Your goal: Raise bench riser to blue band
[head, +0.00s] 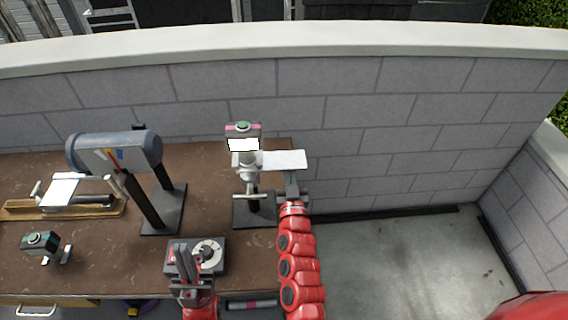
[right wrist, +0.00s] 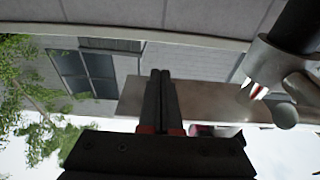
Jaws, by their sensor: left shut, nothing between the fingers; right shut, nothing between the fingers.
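The bench riser stands at the right end of the bench, with a black base (head: 240,212), a white collar (head: 247,165) and a pale plate (head: 286,160) reaching right. The plate also shows in the right wrist view (right wrist: 205,100), beside the collar and its rounded knob (right wrist: 286,115). A small reddish mark shows by the collar there; I see no blue band on the post. My right gripper (head: 291,180) is shut just below the plate in the head view; contact cannot be told. My left gripper (head: 183,262) is shut and empty, over a grey dial box (head: 211,251).
A grey drum (head: 112,152) with coloured marks stands on black supports. A wooden board with a clamp (head: 62,205) and a green-buttoned box (head: 40,243) are at left. A block wall (head: 400,120) runs behind.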

